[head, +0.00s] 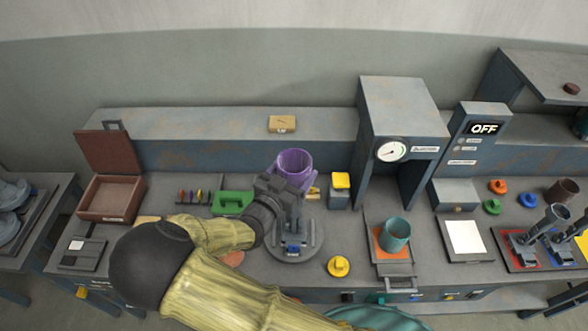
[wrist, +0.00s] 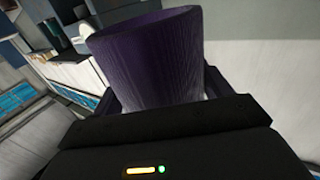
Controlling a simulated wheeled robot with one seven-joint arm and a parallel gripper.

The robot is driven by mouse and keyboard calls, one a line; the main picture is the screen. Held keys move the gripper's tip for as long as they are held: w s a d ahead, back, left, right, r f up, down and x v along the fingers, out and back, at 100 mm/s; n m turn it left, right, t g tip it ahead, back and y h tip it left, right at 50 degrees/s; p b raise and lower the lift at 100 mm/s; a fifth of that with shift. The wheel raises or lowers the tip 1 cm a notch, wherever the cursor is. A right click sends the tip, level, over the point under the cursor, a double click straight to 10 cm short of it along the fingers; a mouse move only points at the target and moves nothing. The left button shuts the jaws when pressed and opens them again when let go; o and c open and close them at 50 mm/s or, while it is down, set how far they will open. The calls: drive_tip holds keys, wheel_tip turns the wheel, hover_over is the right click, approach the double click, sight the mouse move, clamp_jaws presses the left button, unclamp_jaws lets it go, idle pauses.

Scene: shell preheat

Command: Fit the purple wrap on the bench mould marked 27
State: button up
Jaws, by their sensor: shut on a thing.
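The purple wrap (head: 294,164) is an open cylinder, held upright above the middle of the bench. My gripper (head: 287,182) is shut on its lower part. In the wrist view the wrap (wrist: 148,55) stands between the fingers, its lower end hidden by my gripper (wrist: 155,108). Below and just in front of the gripper, a grey fixture (head: 295,244) sits on a round grey plate, partly hidden by my gripper. Two more grey upright moulds stand at the right, one on a red pad (head: 524,242) and one by a blue pad (head: 556,222). I cannot read a 27 on any.
A teal cup (head: 394,235) stands on an orange pad right of the round plate (head: 275,252). A yellow knob (head: 338,266) lies between them. A gauge press (head: 398,110) rises behind. An open brown box (head: 111,197) and green tray (head: 232,203) are left.

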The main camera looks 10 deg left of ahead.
sight(290, 225)
drive_tip(key=shift+f+b, duration=9.15)
drive_tip(key=shift+f, duration=2.9)
drive_tip(key=shift+s, duration=0.1)
drive_tip(key=o, duration=1)
drive_tip(key=b+v, duration=0.3)
drive_tip(key=v, duration=1.4)
drive_tip(key=shift+s+r, duration=0.1)
drive_tip(key=shift+s, duration=0.1)
drive_tip(key=shift+a, duration=0.1)
